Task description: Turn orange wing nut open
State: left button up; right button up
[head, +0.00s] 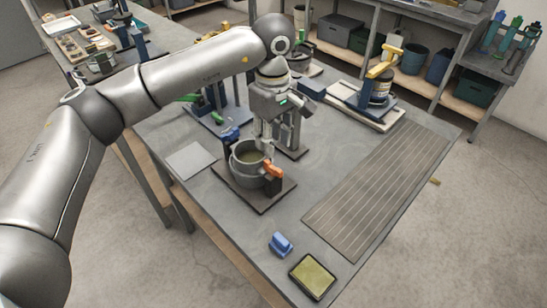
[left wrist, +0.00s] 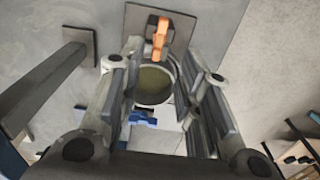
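The orange wing nut (head: 273,169) sits at the near right rim of a round grey pot (head: 248,175), which stands on a dark square base plate (head: 262,198). In the left wrist view the orange wing nut (left wrist: 160,35) shows at the top, beyond the fingertips. My left gripper (head: 266,146) points down over the pot, close to the orange nut. In the left wrist view its fingers (left wrist: 162,52) are apart with nothing held between them. Whether a fingertip touches the pot or nut I cannot tell. My right gripper is in neither view.
A blue wing nut (head: 229,134) is on the pot's far left side. A dark post stand (head: 290,150) is just behind my gripper. A blue block (head: 280,244) and a yellow-topped tray (head: 312,277) lie at the near edge. A ribbed mat (head: 382,190) covers the right side.

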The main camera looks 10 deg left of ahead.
aim_at(273, 167)
pick_arm(q)
notch_tip(273, 167, down, 7)
jog(key=shift+r+p, duration=0.1)
jog(key=shift+p, duration=0.8)
jog(key=shift+f, duration=0.55)
jog(key=shift+c, duration=0.2)
grip_shut()
